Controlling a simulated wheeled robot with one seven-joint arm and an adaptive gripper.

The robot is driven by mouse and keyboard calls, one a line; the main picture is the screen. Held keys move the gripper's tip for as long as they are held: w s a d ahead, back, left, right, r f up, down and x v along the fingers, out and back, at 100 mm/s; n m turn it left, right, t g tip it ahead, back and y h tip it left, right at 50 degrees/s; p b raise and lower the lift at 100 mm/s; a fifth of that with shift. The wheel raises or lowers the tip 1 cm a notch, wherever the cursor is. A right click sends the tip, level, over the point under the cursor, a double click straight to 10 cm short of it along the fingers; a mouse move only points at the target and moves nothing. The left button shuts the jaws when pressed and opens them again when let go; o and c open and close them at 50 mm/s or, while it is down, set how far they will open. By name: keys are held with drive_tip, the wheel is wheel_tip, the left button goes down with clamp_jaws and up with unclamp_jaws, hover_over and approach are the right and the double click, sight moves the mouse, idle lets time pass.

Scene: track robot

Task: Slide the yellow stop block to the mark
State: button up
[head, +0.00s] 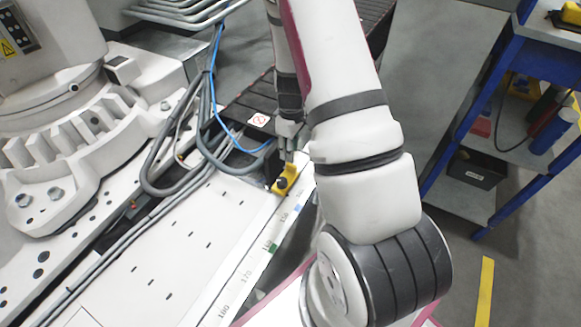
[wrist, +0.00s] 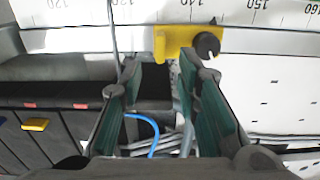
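The yellow stop block (head: 288,177), with a black knob, sits on the white numbered scale (head: 232,292) along the track's edge. In the wrist view the block (wrist: 174,42) is near 140, its black knob (wrist: 207,44) to the right. My gripper (head: 290,141) is just beyond the block in the head view. In the wrist view its fingers (wrist: 160,66) are apart; the block's left end shows between them, and the right fingertip overlaps the block. I cannot tell whether they touch. A green patch (head: 272,246) and a small blue patch (head: 297,207) show on the scale.
Grey hoses and a blue cable (head: 213,85) run close to the left of my gripper. A large white machine base (head: 75,150) stands at the left. A blue-framed cart (head: 505,125) stands at the right. The scale's near stretch looks clear.

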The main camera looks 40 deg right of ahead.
sight(291, 164)
wheel_tip(291, 164, down, 7)
drive_tip(key=shift+f+b, duration=0.2)
drive_tip(key=shift+b, duration=0.95)
clamp_jaws()
